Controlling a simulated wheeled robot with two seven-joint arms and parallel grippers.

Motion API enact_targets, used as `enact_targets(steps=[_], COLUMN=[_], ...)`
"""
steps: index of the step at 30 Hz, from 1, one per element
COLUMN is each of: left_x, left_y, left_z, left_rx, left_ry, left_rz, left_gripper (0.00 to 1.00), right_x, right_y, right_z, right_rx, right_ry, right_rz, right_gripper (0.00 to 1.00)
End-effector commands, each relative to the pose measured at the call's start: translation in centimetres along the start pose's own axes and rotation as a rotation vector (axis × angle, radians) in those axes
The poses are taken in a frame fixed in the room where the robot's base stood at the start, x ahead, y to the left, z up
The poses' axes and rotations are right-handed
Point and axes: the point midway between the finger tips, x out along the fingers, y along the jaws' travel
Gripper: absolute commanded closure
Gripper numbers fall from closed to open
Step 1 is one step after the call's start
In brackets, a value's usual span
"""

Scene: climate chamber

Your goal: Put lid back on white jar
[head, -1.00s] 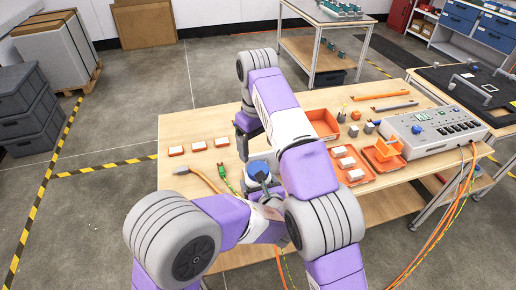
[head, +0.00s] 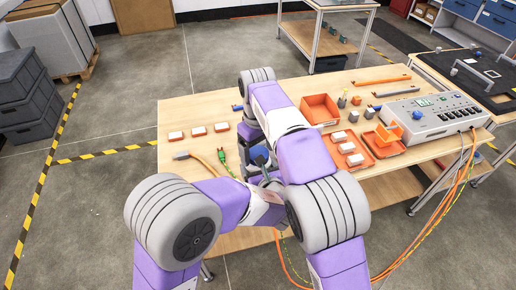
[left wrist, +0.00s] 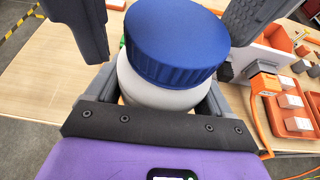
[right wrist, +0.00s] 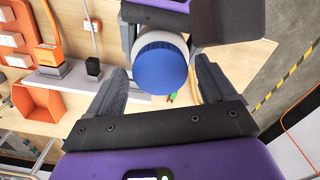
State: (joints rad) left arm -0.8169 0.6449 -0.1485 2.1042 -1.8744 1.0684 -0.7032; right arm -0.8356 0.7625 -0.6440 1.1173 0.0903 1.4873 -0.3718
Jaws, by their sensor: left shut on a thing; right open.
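The white jar (left wrist: 165,92) is held between the fingers of my left gripper (left wrist: 158,105). The blue lid (left wrist: 176,40) rests on top of the jar's mouth; I cannot tell whether it is fully seated. The lid also shows in the right wrist view (right wrist: 161,68), with the jar's white body beyond it. My right gripper (right wrist: 160,72) is open, its fingers apart on either side of the lid with gaps to it. In the head view the lid (head: 258,153) is partly hidden by my grippers and the jar body is mostly hidden.
An orange bin (head: 320,108) and an orange tray with white blocks (head: 350,152) lie right of my arms. A grey control box (head: 432,115) with cables stands further right. Several white blocks (head: 199,131) lie at left, near an orange-handled tool (head: 205,164).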

Motion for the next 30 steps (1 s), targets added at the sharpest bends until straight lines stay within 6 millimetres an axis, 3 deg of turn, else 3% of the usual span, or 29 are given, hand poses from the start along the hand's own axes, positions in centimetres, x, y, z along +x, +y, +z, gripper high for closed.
enact_targets(steps=[4,15,21,22,27,30], left_x=[-0.01,-0.01,-0.01,-0.01,-0.01,-0.01], left_y=[-0.01,-0.01,-0.01,-0.01,-0.01,-0.01], left_z=[0.04,0.04,0.04,0.04,0.04,0.04], left_rx=[0.000,0.000,0.000,0.000,0.000,0.000], left_ry=[-0.001,-0.001,-0.001,-0.001,-0.001,-0.001], left_rz=[0.000,0.000,0.000,0.000,0.000,0.000], left_gripper=[1.00,1.00,1.00,1.00,1.00,1.00], right_x=[-0.02,-0.04,-0.04,-0.04,-0.04,-0.04], right_y=[-0.01,-0.01,-0.02,-0.02,-0.01,-0.01], right_z=[-0.01,-0.02,-0.02,-0.02,-0.02,-0.02], right_rx=[0.000,0.000,0.003,0.003,0.003,0.003], right_ry=[0.000,0.000,0.000,0.000,0.000,0.000], right_rz=[0.000,0.000,0.000,0.000,0.000,0.000], right_gripper=[0.19,0.74,0.75,0.34,0.09,0.09])
